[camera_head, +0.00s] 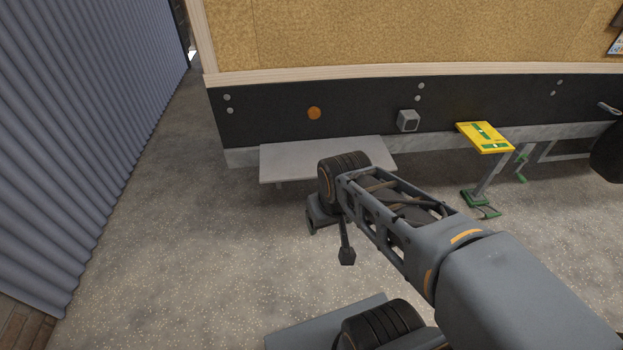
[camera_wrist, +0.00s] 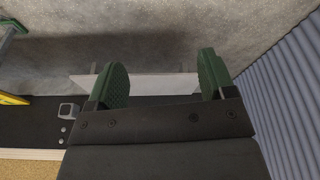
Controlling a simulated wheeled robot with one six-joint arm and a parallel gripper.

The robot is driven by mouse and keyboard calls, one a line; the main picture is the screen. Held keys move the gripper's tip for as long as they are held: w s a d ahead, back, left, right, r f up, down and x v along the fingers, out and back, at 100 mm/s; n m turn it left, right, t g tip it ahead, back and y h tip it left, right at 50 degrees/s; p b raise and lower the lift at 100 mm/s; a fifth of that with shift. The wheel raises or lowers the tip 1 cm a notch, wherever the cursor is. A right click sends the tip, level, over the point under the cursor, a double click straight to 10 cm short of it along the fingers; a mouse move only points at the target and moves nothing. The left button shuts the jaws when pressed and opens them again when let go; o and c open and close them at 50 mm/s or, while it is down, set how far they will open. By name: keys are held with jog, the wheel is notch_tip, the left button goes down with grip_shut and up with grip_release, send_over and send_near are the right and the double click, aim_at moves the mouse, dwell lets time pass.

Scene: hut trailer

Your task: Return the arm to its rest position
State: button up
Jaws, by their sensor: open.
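My gripper (camera_wrist: 162,66) is open in the wrist view, its two green ridged fingers wide apart with nothing between them. My arm (camera_head: 400,215) reaches from the lower right of the head view up toward the trailer's side. Its far joint overlaps the front of a pale grey step (camera_head: 290,160), and the links partly hide my gripper there. The same step (camera_wrist: 150,84) shows beyond and between the fingers in the wrist view. I cannot tell how far apart the step and my gripper are.
The trailer's black skirt (camera_head: 260,118) runs across the back. A yellow-topped stand (camera_head: 485,137) with green fittings is right of the arm, and a grey box (camera_head: 408,121) sticks out of the skirt. A corrugated blue wall (camera_head: 80,130) closes the left. Gravel floor (camera_head: 200,240) lies clear between.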

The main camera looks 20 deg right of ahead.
notch_tip(320, 180, up, 26)
jog(key=w+a+t+p, duration=0.1)
jog(key=p, duration=2.2)
jog(key=shift+f+n, duration=0.15)
jog(key=shift+n, duration=0.15)
jog(key=shift+w, duration=0.1)
